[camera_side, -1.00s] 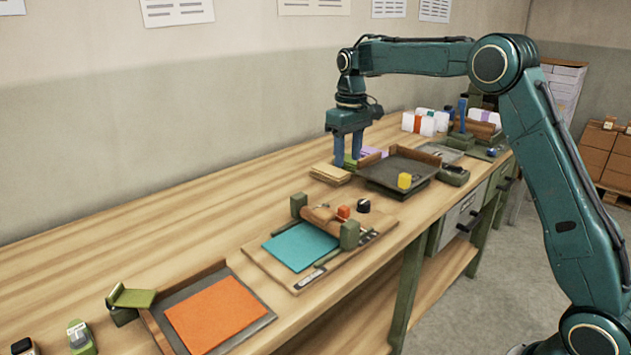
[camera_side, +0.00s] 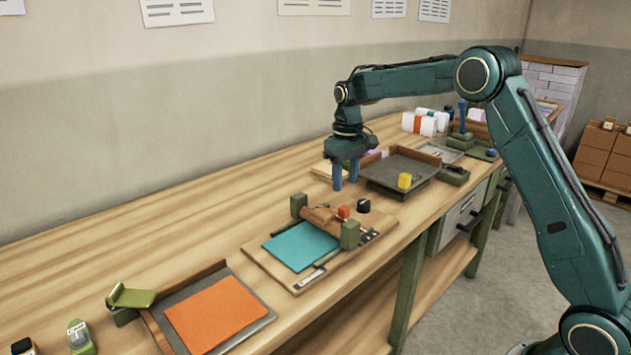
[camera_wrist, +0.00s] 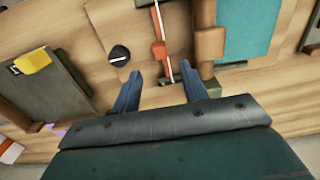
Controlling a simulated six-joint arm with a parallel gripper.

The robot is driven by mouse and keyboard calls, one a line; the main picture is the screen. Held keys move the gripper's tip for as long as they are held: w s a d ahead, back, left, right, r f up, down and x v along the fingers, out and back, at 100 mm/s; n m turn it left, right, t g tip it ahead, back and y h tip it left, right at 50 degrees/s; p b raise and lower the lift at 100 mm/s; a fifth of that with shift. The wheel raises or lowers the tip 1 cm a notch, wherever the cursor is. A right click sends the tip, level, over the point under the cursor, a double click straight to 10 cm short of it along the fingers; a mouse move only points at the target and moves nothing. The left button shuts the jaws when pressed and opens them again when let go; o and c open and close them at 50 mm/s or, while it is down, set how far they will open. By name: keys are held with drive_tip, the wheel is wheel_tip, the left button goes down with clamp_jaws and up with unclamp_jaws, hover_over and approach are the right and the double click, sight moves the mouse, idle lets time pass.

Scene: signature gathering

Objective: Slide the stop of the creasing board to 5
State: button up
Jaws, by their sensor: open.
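The creasing board (camera_side: 262,265) is a wooden base with a teal sheet (camera_side: 300,246), two green posts and a wooden bar (camera_side: 318,216). An orange-red piece (camera_side: 343,212), which may be the stop, sits by the bar. In the wrist view the orange-red piece (camera_wrist: 160,51) lies along a thin white line, beside a black knob (camera_wrist: 119,56) with a white mark. No scale number is legible, so I cannot read the stop's setting. My gripper (camera_side: 346,184) is open and empty, above the table behind the board. In the wrist view its fingertips (camera_wrist: 161,71) point toward the orange-red piece, apart from it.
Another tray (camera_side: 268,318) with an orange sheet (camera_side: 216,313) lies at the front left. White packs (camera_side: 420,124) stand at the back. The table left of my gripper is clear.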

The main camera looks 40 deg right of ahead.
sight(344, 207)
drive_tip(key=shift+f, duration=4)
drive_tip(key=shift+c, duration=0.4)
